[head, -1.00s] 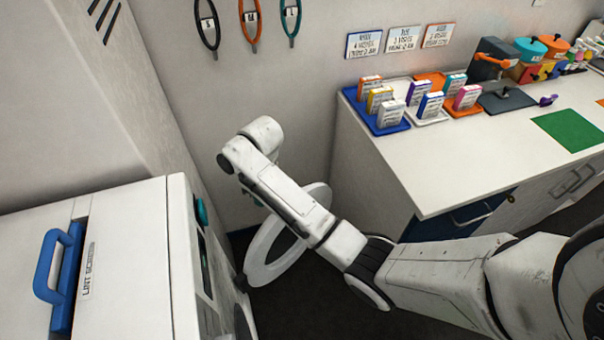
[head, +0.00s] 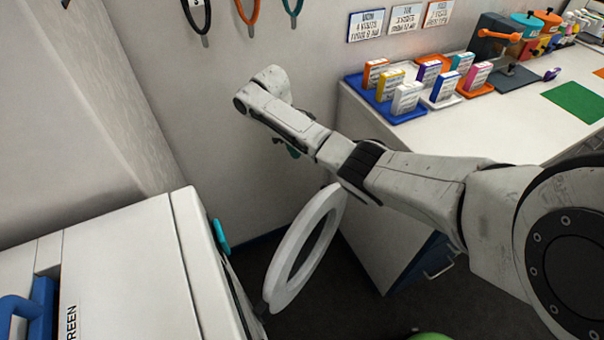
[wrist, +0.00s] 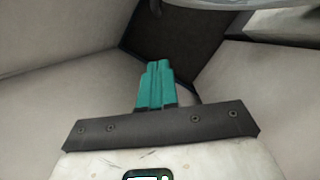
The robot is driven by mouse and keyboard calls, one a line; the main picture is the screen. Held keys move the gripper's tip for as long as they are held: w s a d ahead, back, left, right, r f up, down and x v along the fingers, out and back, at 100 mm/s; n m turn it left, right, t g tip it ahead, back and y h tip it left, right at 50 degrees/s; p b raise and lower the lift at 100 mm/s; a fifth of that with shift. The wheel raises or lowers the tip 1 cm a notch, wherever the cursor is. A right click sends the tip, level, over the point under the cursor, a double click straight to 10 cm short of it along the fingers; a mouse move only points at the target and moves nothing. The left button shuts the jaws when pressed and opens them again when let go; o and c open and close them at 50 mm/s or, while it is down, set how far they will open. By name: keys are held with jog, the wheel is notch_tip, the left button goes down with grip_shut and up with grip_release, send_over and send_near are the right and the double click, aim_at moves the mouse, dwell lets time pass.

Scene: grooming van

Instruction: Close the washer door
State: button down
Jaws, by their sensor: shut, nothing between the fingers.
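The washer door (head: 300,262) is a white ring standing open at a wide angle from the front of the white washer (head: 135,265), at the lower left of the head view. Its lower left edge is near the washer front. In the wrist view, my teal fingers (wrist: 155,85) are together and empty, pointing toward the wall corner and floor. Part of the door rim (wrist: 285,20) shows at the upper right, apart from the fingers.
A white counter (head: 440,130) with several small boxes stands at the right, and a drawer handle (head: 440,268) sticks out below it. The wall is close behind my gripper. A blue handle (head: 25,310) lies on the washer top. Dark floor (head: 360,290) is open between washer and counter.

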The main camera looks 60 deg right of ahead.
jog(key=s+f+p, duration=0.1)
jog(key=s+f, duration=0.5)
jog(key=f, duration=0.4)
jog(key=shift+s+d, duration=0.2)
jog(key=shift+s, duration=0.15)
